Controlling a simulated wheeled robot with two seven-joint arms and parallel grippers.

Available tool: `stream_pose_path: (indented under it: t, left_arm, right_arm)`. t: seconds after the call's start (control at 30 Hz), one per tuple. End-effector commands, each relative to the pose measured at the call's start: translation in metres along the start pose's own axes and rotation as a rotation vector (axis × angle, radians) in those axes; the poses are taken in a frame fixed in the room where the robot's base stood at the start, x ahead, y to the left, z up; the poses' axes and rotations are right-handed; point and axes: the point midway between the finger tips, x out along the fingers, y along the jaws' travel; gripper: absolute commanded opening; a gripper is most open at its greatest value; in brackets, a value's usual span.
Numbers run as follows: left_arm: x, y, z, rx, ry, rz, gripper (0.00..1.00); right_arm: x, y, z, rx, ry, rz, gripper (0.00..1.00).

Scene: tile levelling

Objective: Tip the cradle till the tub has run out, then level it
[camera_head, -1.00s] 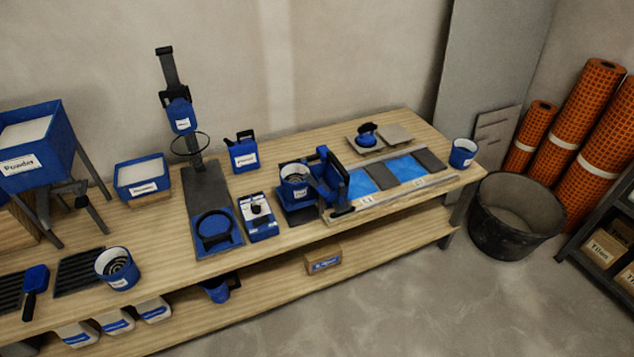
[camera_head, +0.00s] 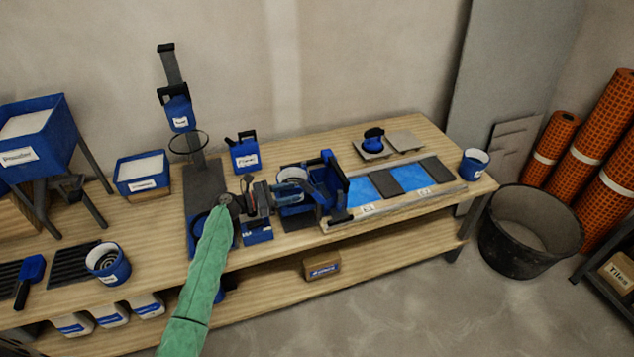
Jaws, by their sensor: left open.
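The blue cradle (camera_head: 335,185) stands on the bench at the left end of the tile board. A small blue-and-white tub (camera_head: 291,175) sits in its left part and looks upright. The cradle looks level. My left gripper (camera_head: 274,194) comes in from the left, with its jaws open and pointing right at the tub. Its tips are close beside the tub's left side; I cannot tell whether they touch. My gripper and wrist hide part of the blue box (camera_head: 258,235) and the round blue holder behind them. My right gripper is out of view.
The tile board (camera_head: 395,201) has blue patches and dark tiles right of the cradle. A blue pail (camera_head: 474,163) stands at the bench's right end. A blue jug (camera_head: 244,155) stands behind my gripper. A black bucket (camera_head: 530,260) is on the floor at right.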

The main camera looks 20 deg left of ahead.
Motion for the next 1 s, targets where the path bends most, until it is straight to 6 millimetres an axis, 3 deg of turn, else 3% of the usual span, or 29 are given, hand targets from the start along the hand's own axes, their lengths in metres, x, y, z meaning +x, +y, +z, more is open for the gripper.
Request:
stream_pose_path:
  t: [0.1, 0.23, 0.3, 0.6, 1.0]
  left_arm:
    - [0.000, 0.005, 0.016, -0.035, -0.035, -0.006, 0.42]
    - [0.008, 0.005, 0.019, -0.041, -0.040, -0.007, 0.42]
    - [0.016, 0.006, 0.020, -0.040, -0.039, -0.006, 0.42]
    - [0.056, 0.005, 0.021, -0.037, -0.037, -0.007, 0.42]
    - [0.076, 0.005, 0.018, -0.037, -0.036, -0.005, 0.42]
  right_arm:
    - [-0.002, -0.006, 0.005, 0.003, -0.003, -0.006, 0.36]
    - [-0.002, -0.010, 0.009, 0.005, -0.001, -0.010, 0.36]
    - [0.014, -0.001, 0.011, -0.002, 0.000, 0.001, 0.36]
    - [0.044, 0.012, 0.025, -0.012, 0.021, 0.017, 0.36]
    - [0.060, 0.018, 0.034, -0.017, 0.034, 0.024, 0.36]
